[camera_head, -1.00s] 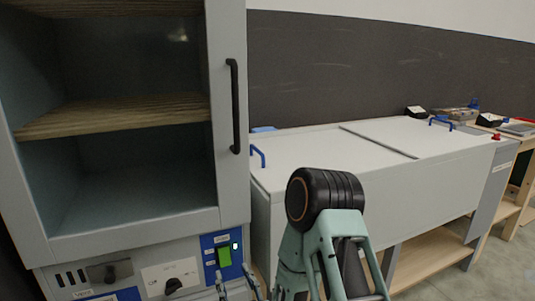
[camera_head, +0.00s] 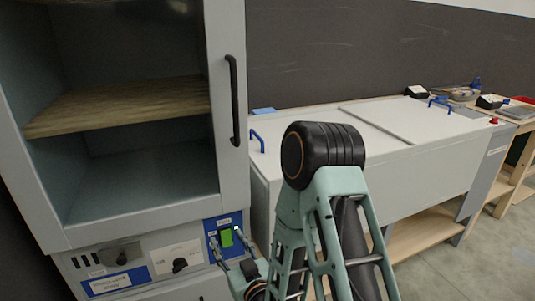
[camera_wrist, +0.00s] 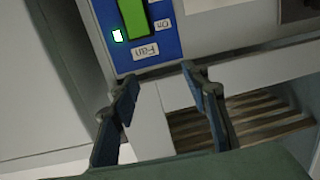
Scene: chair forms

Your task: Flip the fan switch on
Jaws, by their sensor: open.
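The fan switch (camera_head: 226,238) is a green rocker on a blue panel at the lower right front of the grey cabinet. In the wrist view the green rocker (camera_wrist: 134,17) is at the top edge, cut off, with "On" and "Fan" labels and a small white light beside it. My gripper (camera_head: 227,251) is open and empty, its fingers pointing up toward the panel. In the wrist view my gripper (camera_wrist: 160,74) has its tips below the "Fan" label and the rocker. I cannot tell whether a fingertip touches the panel.
The cabinet has a black door handle (camera_head: 234,100) above the panel and a black knob (camera_head: 180,265) left of it. A long white chest (camera_head: 400,165) with blue handles stands to the right, behind my arm. Open floor (camera_head: 470,265) shows at lower right.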

